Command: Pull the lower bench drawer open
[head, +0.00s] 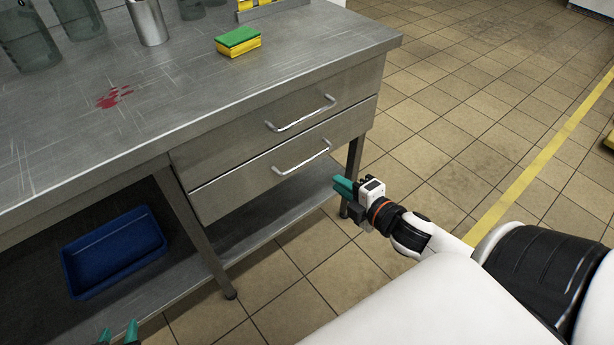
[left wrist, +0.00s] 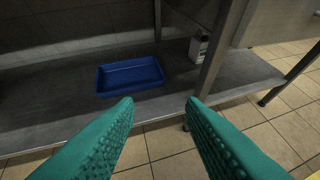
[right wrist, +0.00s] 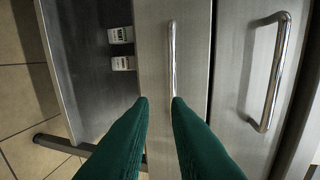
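The lower bench drawer (head: 240,187) is shut under the upper drawer (head: 230,145). Its bar handle (head: 303,160) also shows upright in the right wrist view (right wrist: 171,55). My right gripper (head: 343,187) is right of the lower handle in the head view, apart from it. In the right wrist view its teal fingers (right wrist: 160,99) are parted by a narrow gap with nothing between them; the handle lies ahead, nearer the right fingertip. My left gripper (head: 119,333) is open and empty; in the left wrist view its fingers (left wrist: 162,100) are wide apart before the lower shelf.
The steel bench top (head: 190,90) holds a green-yellow sponge (head: 238,42), a metal cup (head: 148,22) and a red stain (head: 114,97). A blue tray (head: 113,252) lies on the lower shelf. A bench leg (head: 353,172) stands near my right gripper.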

